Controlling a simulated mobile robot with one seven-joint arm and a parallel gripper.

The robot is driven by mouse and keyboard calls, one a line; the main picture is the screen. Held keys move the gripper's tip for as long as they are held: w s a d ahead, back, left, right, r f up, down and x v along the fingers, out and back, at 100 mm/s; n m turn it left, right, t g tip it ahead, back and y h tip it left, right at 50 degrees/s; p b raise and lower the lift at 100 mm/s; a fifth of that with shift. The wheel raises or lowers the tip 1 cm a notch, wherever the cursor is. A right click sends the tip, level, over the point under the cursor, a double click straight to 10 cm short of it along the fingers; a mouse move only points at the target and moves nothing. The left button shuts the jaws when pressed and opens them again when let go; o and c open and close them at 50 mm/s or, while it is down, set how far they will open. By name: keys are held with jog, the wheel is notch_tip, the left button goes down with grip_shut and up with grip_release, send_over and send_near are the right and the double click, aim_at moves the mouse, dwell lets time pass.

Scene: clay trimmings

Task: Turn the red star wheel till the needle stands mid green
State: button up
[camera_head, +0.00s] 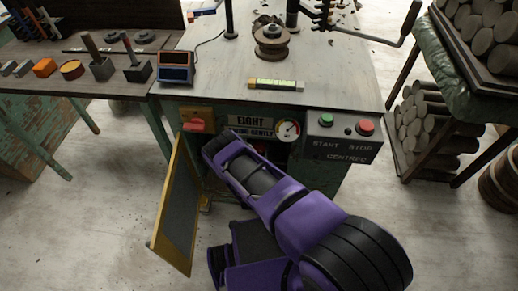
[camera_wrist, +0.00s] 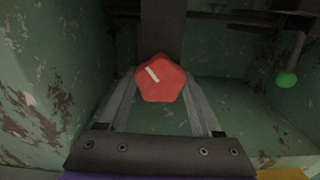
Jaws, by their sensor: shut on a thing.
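The red star wheel (camera_wrist: 161,84) has a white mark on its face, slanting at its upper left. It sits inside a green, paint-worn cabinet in the wrist view. My gripper (camera_wrist: 160,78) is shut on the wheel, one grey finger on each side. In the head view my purple arm reaches into the open cabinet and hides most of its inside. The round gauge (camera_head: 288,131) is on the cabinet front, above my arm. It has a white face with coloured parts; its needle is too small to read surely.
A yellow-edged door (camera_head: 176,209) hangs open left of my arm. A red switch (camera_head: 194,125) sits above it. A START/STOP box (camera_head: 343,136) is right of the gauge. Inside the cabinet, a green ball-ended lever (camera_wrist: 286,79) hangs at the right, clear of my fingers.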

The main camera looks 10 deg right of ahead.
jog(key=n, duration=1)
jog(key=shift+n, duration=0.3)
dwell(0.4)
jog(key=o, duration=1.4)
jog(key=shift+s+a, duration=0.1)
jog(key=shift+s, duration=0.05)
